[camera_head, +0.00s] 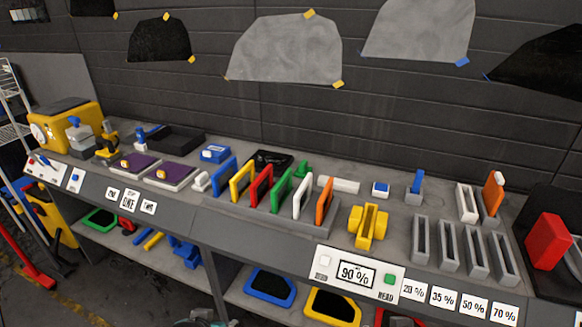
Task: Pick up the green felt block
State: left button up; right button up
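A green upright slab (281,190), which looks like the green felt block, stands in a grey rack (262,221) on the bench. It stands between a red slab (261,186) on its left and a white slab (302,196) on its right. A smaller green piece (302,169) shows just behind the row; I cannot tell what it is. The lower edge of the green slab is hidden in the rack. Neither of my grippers can be made out in this view.
Blue (223,177), yellow (241,183) and orange (324,200) slabs share the row. A black item (272,159) lies behind it. A yellow holder (371,226) and grey slotted holders (448,246) stand to the right. A sign panel (356,273) is on the front edge.

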aim_at(303, 170)
jog(key=i+j+z, duration=0.25)
jog(key=i+j, duration=0.55)
